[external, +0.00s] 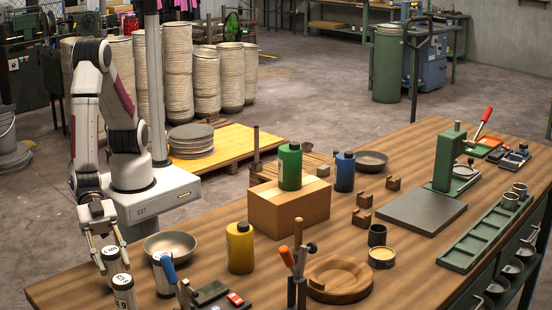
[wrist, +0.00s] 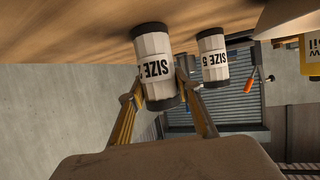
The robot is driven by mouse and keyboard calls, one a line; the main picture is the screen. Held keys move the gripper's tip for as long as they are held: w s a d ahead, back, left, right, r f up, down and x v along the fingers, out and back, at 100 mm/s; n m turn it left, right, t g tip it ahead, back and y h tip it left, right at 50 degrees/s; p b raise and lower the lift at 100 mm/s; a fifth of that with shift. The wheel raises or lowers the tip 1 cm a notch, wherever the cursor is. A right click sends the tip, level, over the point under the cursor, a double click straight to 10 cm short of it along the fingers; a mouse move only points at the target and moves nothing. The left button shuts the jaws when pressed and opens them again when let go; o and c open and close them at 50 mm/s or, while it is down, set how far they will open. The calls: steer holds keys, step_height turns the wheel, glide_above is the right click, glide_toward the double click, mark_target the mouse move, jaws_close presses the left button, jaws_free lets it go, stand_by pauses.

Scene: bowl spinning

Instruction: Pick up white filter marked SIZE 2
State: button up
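A white filter (wrist: 157,68) with dark end caps stands between the two fingers of my gripper (wrist: 160,85) in the wrist view, where the scene appears upside down. Its label reads SIZE; the number is partly turned away and I cannot read it surely. In the external view my gripper (external: 107,244) points down with fingers spread at this filter (external: 111,262). I see no clear grip; contact is hard to judge. A second filter, apparently marked SIZE 5 (wrist: 213,56), stands apart from it. Another filter with a 9 on its label (external: 124,293) stands in front in the external view.
A further white filter (external: 163,275) is close by, partly behind a blue-handled clamp (external: 169,269). A metal bowl (external: 170,245) and a yellow bottle (external: 240,248) stand to the right. The filters are close together near the left end of the wooden bench (external: 70,286).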

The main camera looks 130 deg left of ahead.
steer(key=c, duration=0.3)
steer(key=shift+r, duration=0.15)
steer(key=shift+r, duration=4.9)
